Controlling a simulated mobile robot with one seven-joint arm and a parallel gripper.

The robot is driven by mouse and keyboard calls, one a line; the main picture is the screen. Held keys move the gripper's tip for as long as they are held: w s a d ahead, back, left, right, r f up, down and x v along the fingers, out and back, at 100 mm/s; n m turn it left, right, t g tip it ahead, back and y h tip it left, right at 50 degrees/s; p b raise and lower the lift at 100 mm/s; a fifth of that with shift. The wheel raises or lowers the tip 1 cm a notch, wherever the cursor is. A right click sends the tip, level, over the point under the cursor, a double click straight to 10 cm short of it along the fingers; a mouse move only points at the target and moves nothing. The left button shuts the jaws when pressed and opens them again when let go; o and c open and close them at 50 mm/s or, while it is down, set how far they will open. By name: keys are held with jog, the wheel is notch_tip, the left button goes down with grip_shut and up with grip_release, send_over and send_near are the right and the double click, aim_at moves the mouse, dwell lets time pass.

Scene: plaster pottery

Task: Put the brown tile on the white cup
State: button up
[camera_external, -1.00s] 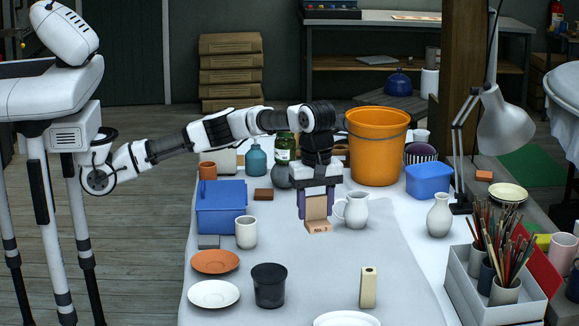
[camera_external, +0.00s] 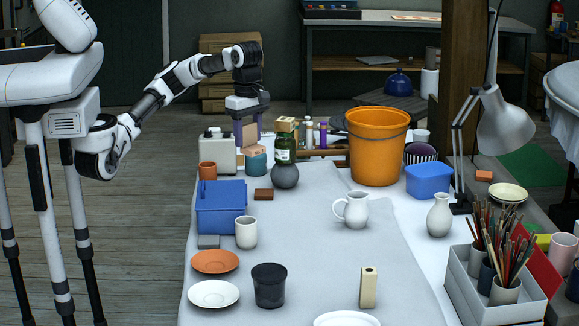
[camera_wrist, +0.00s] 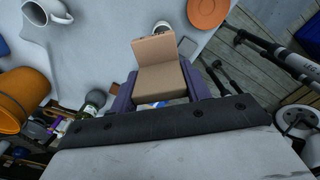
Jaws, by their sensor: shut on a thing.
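The brown tile (camera_external: 263,194) lies flat on the table, just right of the blue box. The white cup (camera_external: 246,231) stands upright in front of it, with nothing seen on top. My gripper (camera_external: 246,138) is shut on a tan L-shaped block, raised at the back left of the table, above or in front of the blue bottle. In the wrist view the tan block (camera_wrist: 160,77) sits between my fingers (camera_wrist: 157,88). Part of a cup (camera_wrist: 161,27) shows beyond it there. I cannot make out the brown tile in that view; the block may hide it.
A blue box (camera_external: 220,208) stands left of the tile. The blue bottle (camera_external: 256,164), a green bottle (camera_external: 284,148) and a terracotta cup (camera_external: 207,171) are near my gripper. A white pitcher (camera_external: 352,210) and an orange bucket (camera_external: 377,148) stand right. The middle of the table is clear.

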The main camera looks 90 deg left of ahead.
jog(key=s+a, duration=0.2)
jog(key=p, duration=0.3)
send_over(241, 218)
jog(key=shift+n, duration=0.3)
notch_tip(241, 218, down, 19)
jog(key=shift+d+r, duration=0.1)
jog(key=shift+f, duration=0.55)
jog(key=shift+f, duration=0.15)
jog(key=o, duration=1)
notch_tip(241, 218, up, 12)
jog(key=shift+r+b, duration=0.2)
jog(key=shift+b, duration=0.6)
